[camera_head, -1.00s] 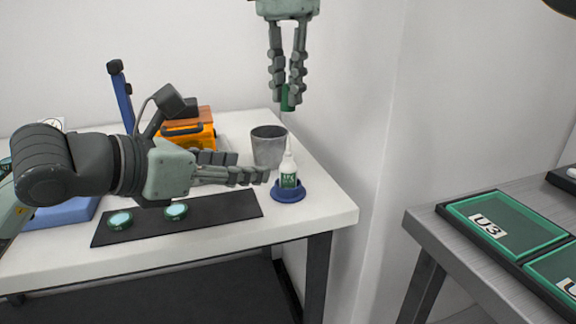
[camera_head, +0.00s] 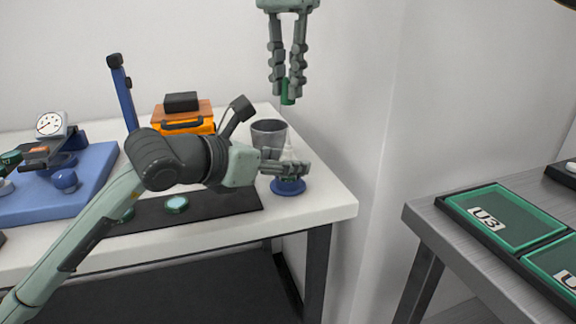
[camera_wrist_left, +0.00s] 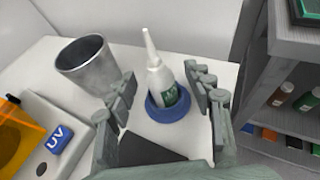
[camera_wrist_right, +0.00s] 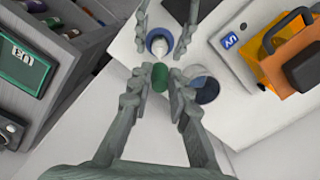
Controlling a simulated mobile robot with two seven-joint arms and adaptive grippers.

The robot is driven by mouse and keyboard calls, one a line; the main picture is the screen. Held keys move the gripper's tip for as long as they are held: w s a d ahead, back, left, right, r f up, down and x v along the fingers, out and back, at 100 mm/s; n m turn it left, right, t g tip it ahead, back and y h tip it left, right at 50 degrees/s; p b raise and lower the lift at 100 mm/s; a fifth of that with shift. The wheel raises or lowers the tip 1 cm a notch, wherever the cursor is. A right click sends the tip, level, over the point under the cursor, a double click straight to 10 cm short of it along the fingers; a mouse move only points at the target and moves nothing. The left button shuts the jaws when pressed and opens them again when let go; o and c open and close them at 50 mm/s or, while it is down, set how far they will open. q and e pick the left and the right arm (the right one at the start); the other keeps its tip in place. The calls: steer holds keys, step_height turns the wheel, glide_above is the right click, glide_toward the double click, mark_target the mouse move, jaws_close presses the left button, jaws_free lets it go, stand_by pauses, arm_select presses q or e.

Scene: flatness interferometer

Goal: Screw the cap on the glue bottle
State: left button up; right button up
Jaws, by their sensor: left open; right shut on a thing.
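The white glue bottle (camera_wrist_left: 162,80) stands upright with its pointed nozzle bare in a round blue holder (camera_head: 290,188) near the table's right end. My left gripper (camera_head: 294,170) is open, its fingers on either side of the bottle; in the left wrist view they look apart from it. They partly cover the bottle in the head view. The green cap (camera_head: 288,98) is between the fingertips of my right gripper (camera_head: 288,90), which is shut on it and points down, above the bottle. The cap also shows in the right wrist view (camera_wrist_right: 159,77).
A grey metal cup (camera_wrist_left: 86,62) stands close behind the bottle. A black mat (camera_head: 230,201) with round green-rimmed discs lies left of the holder. An orange case (camera_head: 190,124) and a blue stand (camera_head: 125,92) are farther back. A side table with green trays (camera_head: 505,215) is at the right.

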arm_select(q)
steer(key=shift+w+d+f, duration=0.3)
steer(key=shift+w+d, duration=0.15)
steer(key=shift+w, duration=0.05)
jaws_close()
